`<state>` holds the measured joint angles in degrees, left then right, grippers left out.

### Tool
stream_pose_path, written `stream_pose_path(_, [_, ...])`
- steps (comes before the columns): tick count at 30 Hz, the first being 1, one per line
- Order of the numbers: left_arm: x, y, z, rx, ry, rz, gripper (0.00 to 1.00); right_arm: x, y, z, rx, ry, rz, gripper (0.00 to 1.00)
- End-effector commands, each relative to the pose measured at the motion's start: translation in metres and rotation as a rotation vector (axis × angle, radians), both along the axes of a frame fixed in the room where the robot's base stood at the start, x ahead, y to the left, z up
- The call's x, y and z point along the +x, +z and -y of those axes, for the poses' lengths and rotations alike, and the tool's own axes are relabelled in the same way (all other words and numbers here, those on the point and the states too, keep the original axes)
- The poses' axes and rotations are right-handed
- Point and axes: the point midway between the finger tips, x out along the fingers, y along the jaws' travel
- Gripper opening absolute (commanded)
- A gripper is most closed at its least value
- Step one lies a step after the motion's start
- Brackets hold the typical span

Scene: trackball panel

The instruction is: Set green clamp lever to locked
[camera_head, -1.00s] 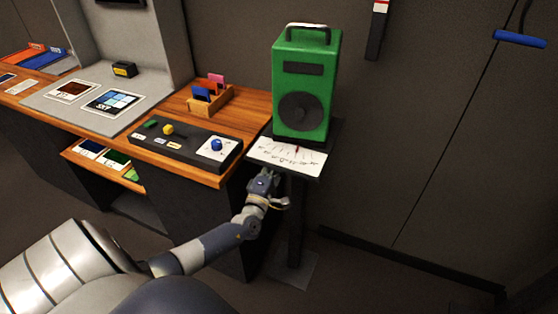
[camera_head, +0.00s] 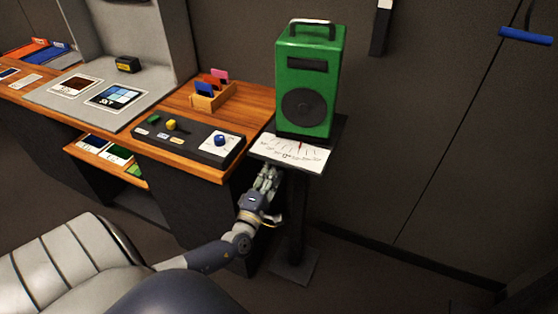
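A dark control panel (camera_head: 181,146) lies on the wooden desk. The small green clamp lever (camera_head: 153,119) is at its far left end; its setting is too small to read. A yellow knob (camera_head: 171,125) sits beside it, and a blue ball (camera_head: 221,140) sits on a white plate at the panel's right end. My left gripper (camera_head: 267,174) is off the desk's right end, low beside the stand's shelf, fingers pointing up. It is apart from the lever and seems empty; its finger gap is unclear. My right gripper is out of view.
A green speaker box (camera_head: 309,77) stands on a black pedestal, with a white scale card (camera_head: 290,152) in front, just above my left gripper. A wooden card holder (camera_head: 211,101) is behind the panel. Open floor lies right of the pedestal.

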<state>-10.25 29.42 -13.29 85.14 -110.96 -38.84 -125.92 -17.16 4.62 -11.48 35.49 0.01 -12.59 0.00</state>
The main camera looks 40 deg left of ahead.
Motion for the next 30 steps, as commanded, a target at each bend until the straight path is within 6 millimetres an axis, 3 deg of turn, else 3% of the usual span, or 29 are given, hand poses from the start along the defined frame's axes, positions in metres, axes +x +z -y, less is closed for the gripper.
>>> stream_pose_path(3, [-0.024, -0.005, 0.006, 0.002, -0.001, -0.002, 0.30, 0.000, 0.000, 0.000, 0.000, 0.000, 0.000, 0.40])
stream_pose_path(10, [-0.048, -0.008, 0.012, 0.001, 0.001, 0.001, 0.30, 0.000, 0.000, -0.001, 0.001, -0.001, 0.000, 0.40])
stream_pose_path(30, [-0.051, -0.012, 0.012, -0.015, 0.003, -0.003, 0.30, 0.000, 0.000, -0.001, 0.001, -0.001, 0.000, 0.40])
